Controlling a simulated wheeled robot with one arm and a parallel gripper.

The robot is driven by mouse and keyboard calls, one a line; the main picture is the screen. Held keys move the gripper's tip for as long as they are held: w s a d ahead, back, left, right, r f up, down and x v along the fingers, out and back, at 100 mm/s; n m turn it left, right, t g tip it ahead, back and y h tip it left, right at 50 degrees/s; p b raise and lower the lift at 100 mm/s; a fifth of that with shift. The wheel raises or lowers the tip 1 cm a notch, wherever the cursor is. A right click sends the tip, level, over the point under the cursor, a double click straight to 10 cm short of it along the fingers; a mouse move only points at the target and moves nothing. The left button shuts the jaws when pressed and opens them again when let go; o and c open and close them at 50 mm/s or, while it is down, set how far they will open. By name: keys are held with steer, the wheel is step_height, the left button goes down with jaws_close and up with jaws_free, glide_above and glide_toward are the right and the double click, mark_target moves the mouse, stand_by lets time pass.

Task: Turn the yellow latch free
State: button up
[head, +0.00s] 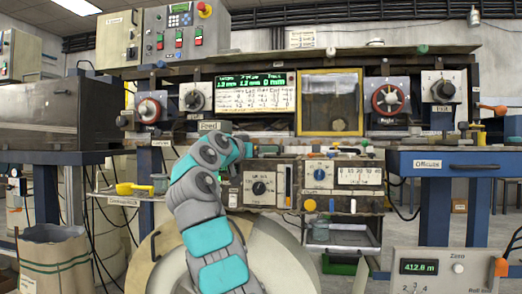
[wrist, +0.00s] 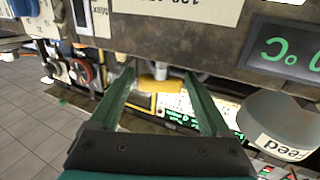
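A small yellow piece (wrist: 160,83), which looks like the yellow latch, shows in the wrist view between and beyond my fingertips, beside a short white cylinder (wrist: 161,70). My gripper (wrist: 158,85) is open, its two green fingers wide apart with nothing between them. I cannot tell how far the yellow piece is from the fingertips or which way it is turned. In the head view my gripper (head: 245,147) is at the machine front beside the "Feed" label, its fingers mostly hidden by my arm. I cannot pick out the latch there.
A yellow-framed window (head: 330,102) and a lit display (head: 255,93) are above my gripper. Dial panels (head: 264,188) stand close at its right. A grey rounded part labelled "Feed" (wrist: 278,122) is near the right finger in the wrist view. A yellow scoop (head: 133,188) lies on the left ledge.

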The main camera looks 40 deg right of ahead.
steer(key=c, duration=1.2)
steer(key=shift+f+n+t+b, duration=0.35)
steer(key=shift+t+b, duration=0.15)
steer(key=shift+b, duration=0.55)
steer(key=shift+n+t+y+b, duration=0.3)
steer(key=shift+t+b, duration=0.1)
steer(key=shift+b, duration=0.4)
steer(key=n+t+y+b, duration=0.1)
steer(key=n+t+b, duration=0.1)
steer(key=t+b, duration=0.1)
steer(key=shift+y, duration=0.4)
steer(key=shift+r+n+t+y+b, duration=0.2)
steer(key=shift+n+t+y+b, duration=0.3)
steer(key=shift+n+t, duration=0.1)
steer(key=o, duration=1.4)
steer(key=shift+r, duration=0.1)
